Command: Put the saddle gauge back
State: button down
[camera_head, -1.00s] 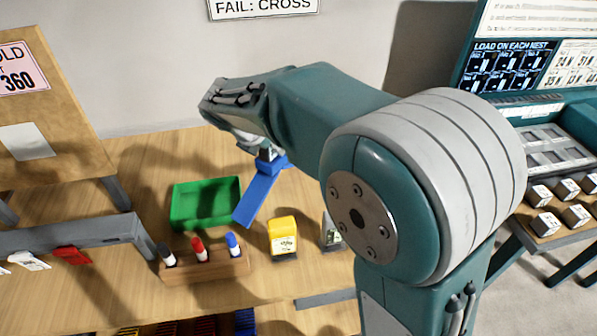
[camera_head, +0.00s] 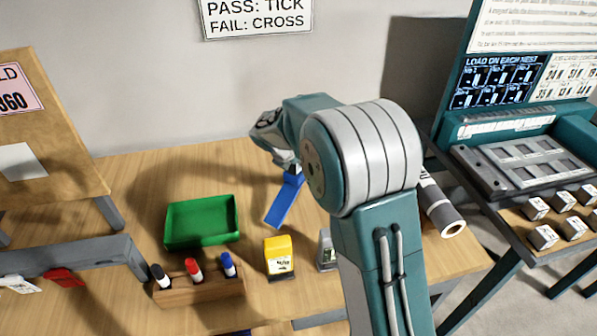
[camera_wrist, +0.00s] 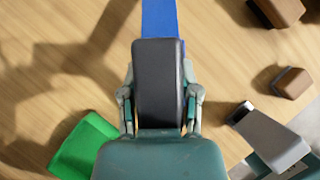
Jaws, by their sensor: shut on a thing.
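My gripper (camera_head: 289,168) is shut on a long flat blue piece (camera_head: 283,205), which I take to be the saddle gauge. The blue piece hangs tilted, its free end down and to the left, to the right of the green tray (camera_head: 168,235) and above the wooden table. In the wrist view, my gripper (camera_wrist: 160,95) has its fingers either side of a dark block. The blue piece (camera_wrist: 160,20) shows beyond that block. How the dark block and blue piece join is hidden. I cannot tell the height above the table.
A yellow block (camera_head: 278,253) stands below the blue piece, left of a small grey item (camera_head: 326,250). A wooden holder (camera_head: 200,291) carries black, red and blue markers. A grey roll (camera_head: 437,205) lies behind my arm. A nest fixture (camera_head: 480,165) stands at right. Table behind the tray is clear.

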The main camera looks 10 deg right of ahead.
jog(key=shift+w+d+f, duration=0.15)
jog(key=shift+w+f, duration=0.05)
jog(key=shift+f, duration=0.05)
notch_tip(320, 180, down, 3)
jog(key=shift+w+d+f, duration=0.1)
jog(key=shift+w+f, duration=0.05)
jog(key=shift+f, duration=0.05)
jog(key=shift+c, duration=1.6)
grip_release()
jog(key=shift+f, duration=0.1)
